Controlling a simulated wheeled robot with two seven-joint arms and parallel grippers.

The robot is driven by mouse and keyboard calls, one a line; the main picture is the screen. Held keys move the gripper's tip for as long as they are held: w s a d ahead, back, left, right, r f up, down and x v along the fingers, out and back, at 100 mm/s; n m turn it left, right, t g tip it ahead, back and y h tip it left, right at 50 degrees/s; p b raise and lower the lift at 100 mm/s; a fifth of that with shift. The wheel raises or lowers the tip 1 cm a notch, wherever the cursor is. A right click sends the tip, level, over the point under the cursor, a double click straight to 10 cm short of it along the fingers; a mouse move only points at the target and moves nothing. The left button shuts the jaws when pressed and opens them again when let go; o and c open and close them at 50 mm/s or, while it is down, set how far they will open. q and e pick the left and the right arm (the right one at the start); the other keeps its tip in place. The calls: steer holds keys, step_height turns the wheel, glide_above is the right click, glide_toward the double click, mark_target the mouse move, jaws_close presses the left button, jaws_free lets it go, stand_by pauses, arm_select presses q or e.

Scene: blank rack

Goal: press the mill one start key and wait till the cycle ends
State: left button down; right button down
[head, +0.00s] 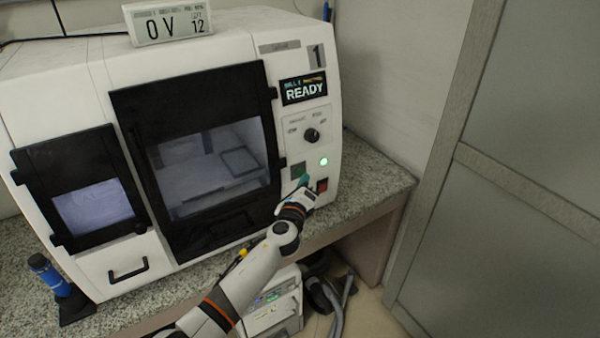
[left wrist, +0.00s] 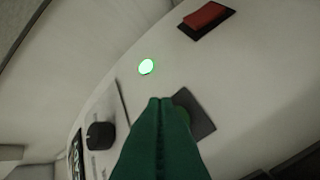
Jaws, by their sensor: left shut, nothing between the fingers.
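Mill one (head: 95,90) is a white machine marked 1, with black-framed doors. Its display (head: 303,88) reads READY. A round lamp (head: 323,161) glows green and also shows in the left wrist view (left wrist: 146,67). The start key, a dark square plate (head: 298,170) with a partly hidden green button, shows behind my fingers in the left wrist view (left wrist: 199,112). My left gripper (head: 304,180) is shut and empty, its green fingertips (left wrist: 160,102) in front of the panel, close by the plate. I cannot tell whether they touch it. My right gripper is out of view.
A red switch (head: 322,185) sits right of the plate, and a black knob (head: 312,135) above. A sign (head: 168,21) reading "0 V" stands on top. A blue-handled tool (head: 48,272) stands on the speckled counter (head: 375,180). Hoses (head: 335,300) lie below.

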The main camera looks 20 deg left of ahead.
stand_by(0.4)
arm_select(q)
steer(key=shift+w+a, duration=0.3)
steer(key=shift+a, duration=0.05)
